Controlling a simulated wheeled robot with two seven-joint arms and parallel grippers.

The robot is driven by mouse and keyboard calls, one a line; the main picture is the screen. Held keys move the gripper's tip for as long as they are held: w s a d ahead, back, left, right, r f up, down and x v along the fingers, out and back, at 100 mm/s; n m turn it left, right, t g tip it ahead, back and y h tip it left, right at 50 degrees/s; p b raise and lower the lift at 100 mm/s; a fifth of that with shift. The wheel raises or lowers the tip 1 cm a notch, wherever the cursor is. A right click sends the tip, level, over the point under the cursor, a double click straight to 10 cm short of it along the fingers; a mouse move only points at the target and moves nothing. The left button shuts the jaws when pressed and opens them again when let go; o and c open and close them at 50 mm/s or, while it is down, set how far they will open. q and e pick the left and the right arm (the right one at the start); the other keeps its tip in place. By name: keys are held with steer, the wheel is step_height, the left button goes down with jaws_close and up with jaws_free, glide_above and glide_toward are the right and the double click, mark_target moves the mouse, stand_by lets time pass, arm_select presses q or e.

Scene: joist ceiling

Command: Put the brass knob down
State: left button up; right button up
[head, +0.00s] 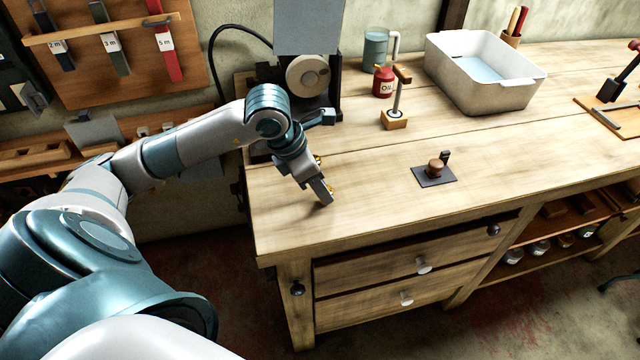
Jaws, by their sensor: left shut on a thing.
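My left gripper (325,194) points down over the left front part of the workbench top. It is shut on the brass knob (331,187), of which only a small gold-coloured bit shows beside the fingers. The fingers hide most of the knob. The fingertips are at or just above the wood; I cannot tell whether the knob touches it. My right gripper is not in view.
The workbench (370,217) has free wood around my gripper. A dark plate with a brown round piece (435,168) lies to the right. A grinder-like machine (308,76) stands behind. A white basin (480,85), red oil can (383,82) and wooden-based stand (394,120) are farther back.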

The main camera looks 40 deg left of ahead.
arm_select(q)
steer(key=shift+f, duration=0.3)
steer(key=shift+f, duration=0.15)
steer(key=o, duration=1.2)
steer(key=shift+r, duration=0.2)
